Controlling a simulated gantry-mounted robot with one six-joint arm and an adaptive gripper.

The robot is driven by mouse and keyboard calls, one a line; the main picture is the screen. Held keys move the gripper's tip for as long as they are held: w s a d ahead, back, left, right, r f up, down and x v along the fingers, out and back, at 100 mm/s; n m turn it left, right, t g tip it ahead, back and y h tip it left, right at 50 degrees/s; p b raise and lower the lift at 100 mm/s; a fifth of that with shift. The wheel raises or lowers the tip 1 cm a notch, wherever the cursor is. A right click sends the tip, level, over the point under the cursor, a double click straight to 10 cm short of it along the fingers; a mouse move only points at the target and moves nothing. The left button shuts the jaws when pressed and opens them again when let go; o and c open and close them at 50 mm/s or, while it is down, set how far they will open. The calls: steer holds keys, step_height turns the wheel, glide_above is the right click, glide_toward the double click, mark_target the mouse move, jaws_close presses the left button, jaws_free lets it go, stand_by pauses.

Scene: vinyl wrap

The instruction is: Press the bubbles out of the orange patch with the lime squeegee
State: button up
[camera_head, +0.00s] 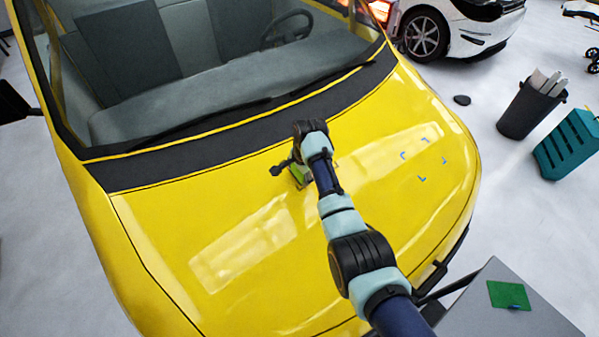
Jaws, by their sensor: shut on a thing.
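My gripper (297,166) is over the upper middle of the yellow hood, mostly hidden behind my own wrist. It is shut on the lime squeegee (299,175), of which only a small lime-green part shows below the wrist. The squeegee is at or just above the hood; I cannot tell whether it touches. I cannot make out the orange patch or any bubbles; my arm covers part of the hood there.
The yellow hood (160,225) has pale reflections and several small blue corner marks (422,178) at its right. A grey table (485,315) at bottom right holds a green sheet (500,292). A dark bin (525,112) and teal crate (568,147) stand on the floor.

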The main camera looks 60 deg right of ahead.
steer(key=shift+w+d+f+b, duration=0.1)
steer(key=shift+f+b, duration=0.5)
steer(key=shift+f, duration=0.05)
steer(key=shift+d, duration=0.2)
steer(key=shift+s+d+r+b, duration=0.1)
steer(key=shift+s+d+b, duration=0.45)
steer(key=shift+d, duration=0.25)
steer(key=shift+s+d+b, duration=0.3)
steer(key=shift+d+b, duration=0.25)
steer(key=shift+b, duration=0.05)
steer(key=shift+s+d, duration=0.2)
steer(key=shift+d, duration=0.2)
